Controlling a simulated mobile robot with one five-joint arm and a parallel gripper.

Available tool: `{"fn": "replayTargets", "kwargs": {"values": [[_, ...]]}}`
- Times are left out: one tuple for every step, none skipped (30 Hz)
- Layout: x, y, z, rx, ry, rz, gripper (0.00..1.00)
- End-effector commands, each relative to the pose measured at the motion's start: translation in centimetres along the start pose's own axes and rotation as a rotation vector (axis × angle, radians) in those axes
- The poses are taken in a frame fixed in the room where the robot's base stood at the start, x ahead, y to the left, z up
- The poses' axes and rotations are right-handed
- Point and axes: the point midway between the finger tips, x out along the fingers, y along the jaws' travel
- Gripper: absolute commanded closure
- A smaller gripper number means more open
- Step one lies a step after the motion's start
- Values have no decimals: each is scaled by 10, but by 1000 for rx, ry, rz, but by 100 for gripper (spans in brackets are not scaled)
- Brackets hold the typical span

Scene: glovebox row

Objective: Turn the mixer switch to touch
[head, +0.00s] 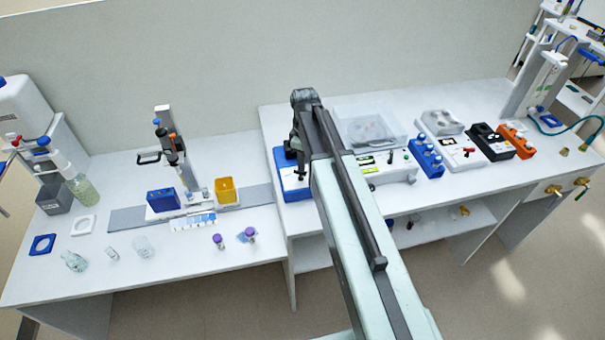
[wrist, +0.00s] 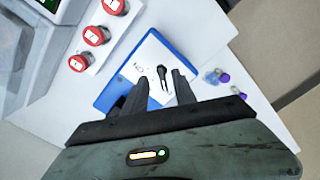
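The mixer is a blue base (head: 291,185) with a white top at the near left end of the raised bench, partly hidden behind my arm. In the wrist view its blue edge (wrist: 112,92) and white top show, with small dark marks too small to read. Its black switch lever (wrist: 163,77) stands on the white top. My gripper (wrist: 158,76) is open, its two dark fingers apart above the mixer. The lever appears between the fingertips in the picture; I cannot tell whether either finger touches it. In the head view my arm hides most of the gripper.
Three red round caps (wrist: 96,36) on a white strip lie beside the mixer in the wrist view. A clear-lidded device (head: 370,128) stands right of my arm. Purple-capped vials (head: 218,241) stand on the lower left bench.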

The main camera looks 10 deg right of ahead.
Motion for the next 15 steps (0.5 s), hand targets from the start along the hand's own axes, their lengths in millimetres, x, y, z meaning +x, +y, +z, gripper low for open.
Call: {"fn": "replayTargets", "kwargs": {"values": [[20, 0, 0, 0, 0, 0, 67], [25, 0, 0, -1, 0, 0, 67], [31, 0, -1, -1, 0, 0, 67], [35, 0, -1, -1, 0, 0, 67], [38, -1, -1, -1, 0, 0, 67], [40, -1, -1, -1, 0, 0, 67], [41, -1, -1, -1, 0, 0, 67], [42, -1, -1, -1, 0, 0, 67], [41, -1, -1, -1, 0, 0, 67], [41, -1, -1, -1, 0, 0, 67], [40, -1, -1, -1, 0, 0, 67], [39, -1, -1, -1, 0, 0, 67], [39, -1, -1, -1, 0, 0, 67], [39, -1, -1, -1, 0, 0, 67], [39, -1, -1, -1, 0, 0, 70]]}}
